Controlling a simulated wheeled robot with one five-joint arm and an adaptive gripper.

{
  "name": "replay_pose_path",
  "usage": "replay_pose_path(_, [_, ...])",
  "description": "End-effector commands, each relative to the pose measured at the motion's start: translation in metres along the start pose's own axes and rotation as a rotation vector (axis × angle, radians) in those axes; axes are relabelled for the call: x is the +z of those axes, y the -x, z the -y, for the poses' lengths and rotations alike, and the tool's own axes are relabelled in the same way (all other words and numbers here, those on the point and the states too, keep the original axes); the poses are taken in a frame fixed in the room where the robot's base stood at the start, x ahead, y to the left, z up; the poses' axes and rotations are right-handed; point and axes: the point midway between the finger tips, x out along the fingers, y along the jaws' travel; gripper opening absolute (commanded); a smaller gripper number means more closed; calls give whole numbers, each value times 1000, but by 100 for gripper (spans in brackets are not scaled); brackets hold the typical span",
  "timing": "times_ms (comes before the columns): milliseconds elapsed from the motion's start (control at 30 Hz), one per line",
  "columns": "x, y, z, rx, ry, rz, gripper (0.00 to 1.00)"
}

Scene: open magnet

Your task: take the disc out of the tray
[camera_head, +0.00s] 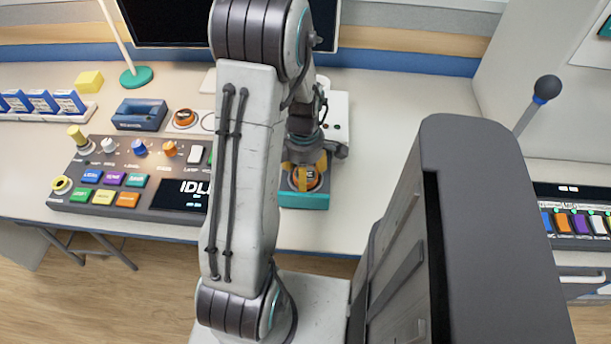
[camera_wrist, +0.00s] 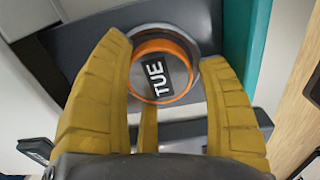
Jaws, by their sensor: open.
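The disc (camera_wrist: 172,85) is round and orange, with a dark label reading "TUE" on its face. It lies in a round metallic recess of the grey tray with a teal edge (camera_wrist: 246,55). In the head view the tray (camera_head: 304,201) sits at the desk's front, and the disc (camera_head: 313,179) is partly hidden by my fingers. My gripper (camera_wrist: 165,50) is open, its yellow fingers on either side of the disc. I cannot tell whether they touch it. In the head view my gripper (camera_head: 305,168) points down over the tray.
A control panel (camera_head: 140,172) with coloured buttons and an "IDLE" screen stands left of the tray. Behind it are a blue box (camera_head: 139,114) and a small orange-brown round piece (camera_head: 184,118). A white device (camera_head: 337,112) stands close behind my gripper. The desk to the tray's right is clear.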

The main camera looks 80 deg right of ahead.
Motion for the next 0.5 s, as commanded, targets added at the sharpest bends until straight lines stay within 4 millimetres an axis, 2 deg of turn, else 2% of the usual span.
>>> replay_pose_path(167, [0,0,0,0,0,0,70])
replay_pose_path(500, [0,0,0,0,0,0,40])
